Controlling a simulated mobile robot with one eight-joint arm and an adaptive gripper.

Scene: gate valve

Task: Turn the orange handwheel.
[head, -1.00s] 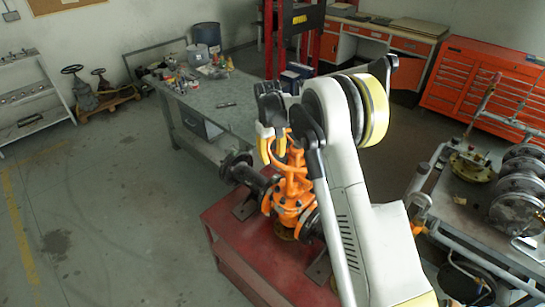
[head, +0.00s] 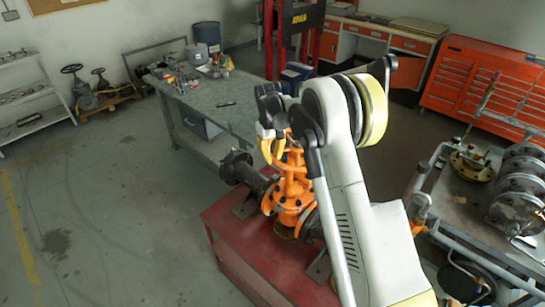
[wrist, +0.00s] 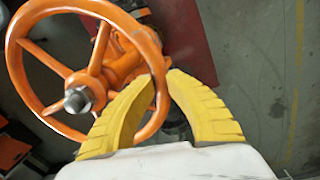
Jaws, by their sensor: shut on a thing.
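The orange handwheel (wrist: 38,92) fills the left of the wrist view, with spokes meeting at a hub and a metal stem end. My gripper (wrist: 163,82) has yellow ribbed fingers closed around the right part of the rim, one finger on each side. In the head view the orange valve body (head: 292,190) stands on a red stand, and my gripper (head: 270,150) is at its top. The wheel itself is mostly hidden there behind my arm.
The red stand (head: 235,250) bears the valve. A grey workbench (head: 215,100) with small items is behind it. A metal cart (head: 460,205) with flanged parts is at the right.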

